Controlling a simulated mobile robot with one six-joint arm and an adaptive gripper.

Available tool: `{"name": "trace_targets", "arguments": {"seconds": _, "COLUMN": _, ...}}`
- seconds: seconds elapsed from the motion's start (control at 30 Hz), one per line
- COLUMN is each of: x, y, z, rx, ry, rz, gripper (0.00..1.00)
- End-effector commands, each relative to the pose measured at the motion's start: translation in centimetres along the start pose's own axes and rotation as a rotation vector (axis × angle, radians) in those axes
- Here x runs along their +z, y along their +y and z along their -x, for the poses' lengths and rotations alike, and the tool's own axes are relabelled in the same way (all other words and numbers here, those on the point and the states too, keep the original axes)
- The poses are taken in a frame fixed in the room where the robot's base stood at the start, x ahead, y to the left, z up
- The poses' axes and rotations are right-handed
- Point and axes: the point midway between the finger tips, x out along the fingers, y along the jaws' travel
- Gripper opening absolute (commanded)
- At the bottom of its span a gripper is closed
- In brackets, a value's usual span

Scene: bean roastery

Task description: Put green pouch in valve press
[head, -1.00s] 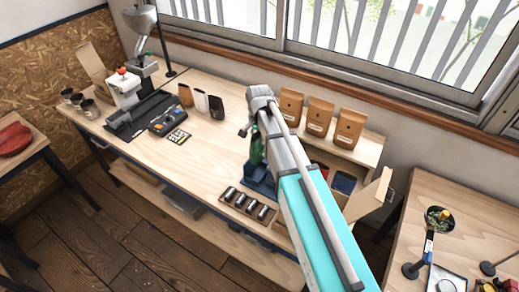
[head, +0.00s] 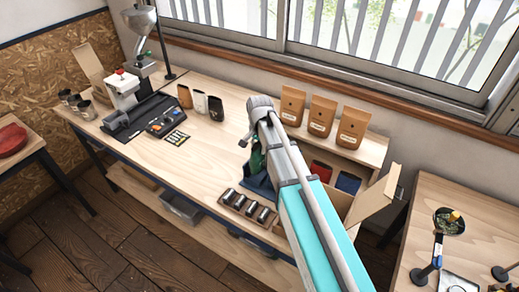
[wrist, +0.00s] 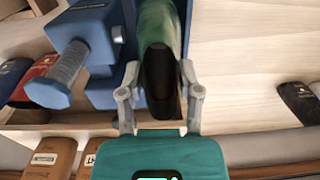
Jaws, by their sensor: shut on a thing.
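The green pouch (wrist: 160,22) is held upright between the two fingers of my gripper (wrist: 160,70), with its dark top facing the wrist camera. In the head view the green pouch (head: 257,161) is mostly hidden behind my arm. The blue valve press (wrist: 98,42), with a ribbed round handle on its left, stands right beside the pouch. Its base (head: 258,185) shows below the pouch in the head view. I cannot tell whether the pouch touches the press or sits in it.
A tray of metal cylinders (head: 249,208) lies in front of the press. A red pouch (head: 320,171) and a blue pouch (head: 348,183) stand to the right, below a shelf with kraft bags (head: 322,115). A white machine (head: 122,90) stands at left.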

Motion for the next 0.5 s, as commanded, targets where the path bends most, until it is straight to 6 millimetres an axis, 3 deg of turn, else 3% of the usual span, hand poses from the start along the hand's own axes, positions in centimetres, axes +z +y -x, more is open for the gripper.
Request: {"name": "trace_targets", "arguments": {"seconds": 0.5, "x": -0.05, "y": 0.06, "z": -0.38, "rx": 0.000, "ry": 0.000, "rz": -0.001, "gripper": 0.21}}
